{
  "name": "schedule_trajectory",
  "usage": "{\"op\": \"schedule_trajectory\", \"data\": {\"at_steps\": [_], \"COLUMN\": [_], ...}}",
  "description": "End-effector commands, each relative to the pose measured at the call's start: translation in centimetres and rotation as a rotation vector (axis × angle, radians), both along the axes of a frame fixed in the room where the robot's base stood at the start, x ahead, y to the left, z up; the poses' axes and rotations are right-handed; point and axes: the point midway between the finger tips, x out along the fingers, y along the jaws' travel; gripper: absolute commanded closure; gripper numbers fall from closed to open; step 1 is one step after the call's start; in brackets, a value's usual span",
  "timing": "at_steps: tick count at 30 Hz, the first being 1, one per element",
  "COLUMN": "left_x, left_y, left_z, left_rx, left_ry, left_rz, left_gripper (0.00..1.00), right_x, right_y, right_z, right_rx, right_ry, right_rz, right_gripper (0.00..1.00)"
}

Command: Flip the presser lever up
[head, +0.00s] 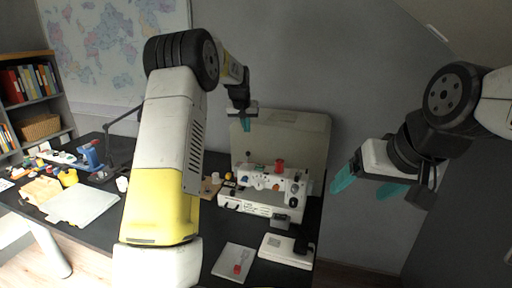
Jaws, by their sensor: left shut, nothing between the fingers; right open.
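A white sewing machine (262,208) stands on the dark desk, with a red spool on top. Its presser lever is too small to tell apart. My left gripper (246,124) is shut and empty. In the picture it shows above the machine's left end, in front of the beige panel, apart from the machine. My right gripper (370,188) is open and empty, with its teal fingers to the right of the machine and clear of the desk.
A foot pedal (284,250) and a white board with a red item (232,262) lie in front of the machine. A beige panel (312,130) stands behind it. Papers (82,206), a lamp and small items fill the desk's left side. A bookshelf (30,85) stands far left.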

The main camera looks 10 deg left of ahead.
Motion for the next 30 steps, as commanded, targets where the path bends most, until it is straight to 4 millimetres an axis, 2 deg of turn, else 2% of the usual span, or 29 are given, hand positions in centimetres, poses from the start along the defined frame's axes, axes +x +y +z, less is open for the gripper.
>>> {"op": "schedule_trajectory", "data": {"at_steps": [11,14,27,30], "left_x": [0.2,0.8,5.0,3.9], "left_y": [0.0,0.0,-0.3,-0.3], "left_z": [-0.5,-1.6,-8.8,-8.7], "left_rx": [0.000,0.000,0.000,0.000], "left_ry": [0.002,0.003,0.002,0.000], "left_rz": [0.000,0.000,0.000,0.000], "left_gripper": [1.00,1.00,1.00,1.00], "right_x": [0.0,0.0,0.0,0.0], "right_y": [0.0,0.0,0.0,0.0], "right_z": [0.0,0.0,0.0,0.0], "right_rx": [0.000,0.000,0.000,0.000], "right_ry": [0.000,0.000,0.000,0.000], "right_rz": [0.000,0.000,0.000,0.000], "right_gripper": [0.21,0.21,0.21,0.21]}}
